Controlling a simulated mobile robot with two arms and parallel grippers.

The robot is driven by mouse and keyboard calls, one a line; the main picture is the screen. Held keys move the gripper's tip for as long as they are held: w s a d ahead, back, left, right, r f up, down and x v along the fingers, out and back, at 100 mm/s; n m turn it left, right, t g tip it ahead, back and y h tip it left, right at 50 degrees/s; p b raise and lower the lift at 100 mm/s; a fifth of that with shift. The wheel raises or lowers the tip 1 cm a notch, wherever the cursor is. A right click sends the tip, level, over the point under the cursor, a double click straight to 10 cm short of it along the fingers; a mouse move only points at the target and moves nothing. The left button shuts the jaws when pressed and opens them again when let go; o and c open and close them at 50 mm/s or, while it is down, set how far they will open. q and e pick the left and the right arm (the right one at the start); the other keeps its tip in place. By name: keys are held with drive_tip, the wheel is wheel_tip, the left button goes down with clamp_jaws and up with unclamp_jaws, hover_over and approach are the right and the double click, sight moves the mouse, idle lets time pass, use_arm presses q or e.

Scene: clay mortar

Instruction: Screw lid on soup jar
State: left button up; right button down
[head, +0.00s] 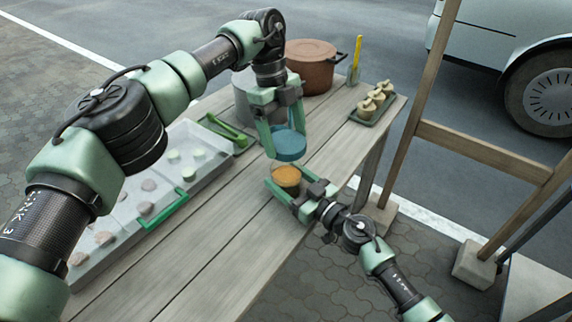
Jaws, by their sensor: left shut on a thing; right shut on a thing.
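The blue lid (291,146) is held between the fingers of my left gripper (288,140), which points down. The lid is above and slightly right of the soup jar (287,180), apart from it. The jar stands on the wooden table with orange soup showing at its open top. My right gripper (285,184) comes in from the lower right and is shut around the jar's sides. The jar's lower part is partly hidden by the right fingers.
A clear tray (120,235) with several round pieces and green handles lies at the left of the table (215,240). A brown pot (313,66), a grey pot behind my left gripper, a yellow-handled tool (356,58) and a small tray of rolls (371,105) stand at the back.

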use_arm(q)
drive_tip(key=shift+f, duration=2.1)
drive_tip(key=shift+f, duration=0.1)
drive_tip(key=shift+f, duration=0.8)
drive_tip(key=shift+f, duration=0.55)
drive_tip(key=m, duration=0.3)
drive_tip(key=shift+g+y, duration=0.3)
drive_tip(key=shift+y, duration=0.1)
